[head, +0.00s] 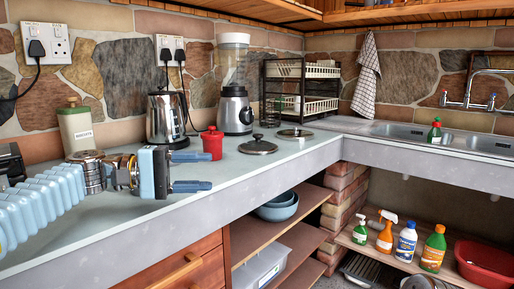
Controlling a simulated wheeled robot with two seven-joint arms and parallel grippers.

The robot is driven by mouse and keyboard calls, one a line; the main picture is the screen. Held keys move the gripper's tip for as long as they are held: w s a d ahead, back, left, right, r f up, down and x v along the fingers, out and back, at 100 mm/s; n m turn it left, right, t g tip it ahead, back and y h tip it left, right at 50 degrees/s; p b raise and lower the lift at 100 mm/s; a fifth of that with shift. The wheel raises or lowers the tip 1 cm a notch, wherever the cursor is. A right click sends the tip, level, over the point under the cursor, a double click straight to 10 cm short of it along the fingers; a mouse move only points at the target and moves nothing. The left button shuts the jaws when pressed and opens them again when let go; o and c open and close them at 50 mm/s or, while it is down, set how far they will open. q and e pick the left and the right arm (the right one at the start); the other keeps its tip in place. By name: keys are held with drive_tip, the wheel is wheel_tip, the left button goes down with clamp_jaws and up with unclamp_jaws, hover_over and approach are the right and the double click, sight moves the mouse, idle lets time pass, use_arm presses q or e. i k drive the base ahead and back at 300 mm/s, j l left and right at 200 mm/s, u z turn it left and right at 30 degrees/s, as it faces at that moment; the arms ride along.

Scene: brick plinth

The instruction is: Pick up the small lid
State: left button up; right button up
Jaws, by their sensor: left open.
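Two dark lids with knobs lie on the pale worktop (330,150). The nearer lid (258,148) is just right of the red pot. The farther lid (295,134) lies behind it to the right. They look close in size, so I cannot tell for certain which is the small one. My left gripper (208,171) is over the worktop's front part, left of both lids and apart from them. Its two blue fingers are open, point right, and hold nothing. My right gripper is out of view.
A red lidded pot (212,146) stands just behind my left gripper. A kettle (166,120), a blender (235,105), a canister (77,130) and a dish rack (300,88) stand along the wall. A sink (450,137) is at right.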

sight(257, 147)
drive_tip(key=i+l+u, duration=0.15)
drive_tip(key=i+l, duration=0.35)
drive_tip(key=i+l+u, duration=0.2)
drive_tip(key=i+l, duration=0.3)
drive_tip(key=i+l+u, duration=0.15)
drive_tip(key=i+l, duration=0.3)
drive_tip(key=l, duration=0.3)
